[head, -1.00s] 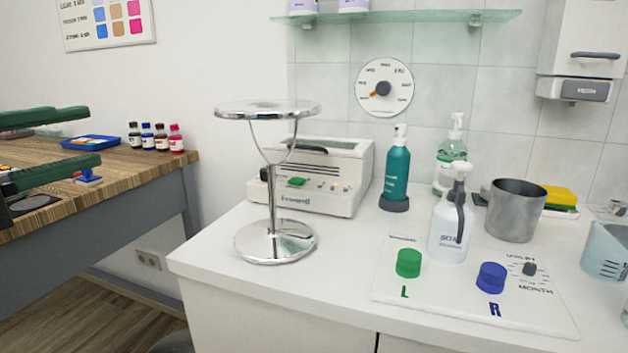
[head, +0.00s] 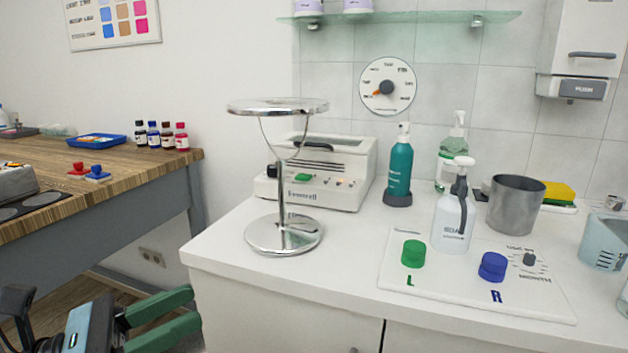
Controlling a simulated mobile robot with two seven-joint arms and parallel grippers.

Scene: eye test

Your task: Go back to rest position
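My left gripper (head: 194,308) is at the lower left of the head view. Its two green fingers point right and stand apart with nothing between them, so it is open. It is below the level of the tabletops, in front of the white counter's left end and apart from the wooden table. My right gripper is not in the head view.
The white counter (head: 340,262) holds a chrome stand (head: 284,236), a white device (head: 330,185), a spray bottle (head: 452,220) and a board with green (head: 413,254) and blue (head: 493,267) knobs. The wooden table (head: 120,170) is at left. Floor shows between them.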

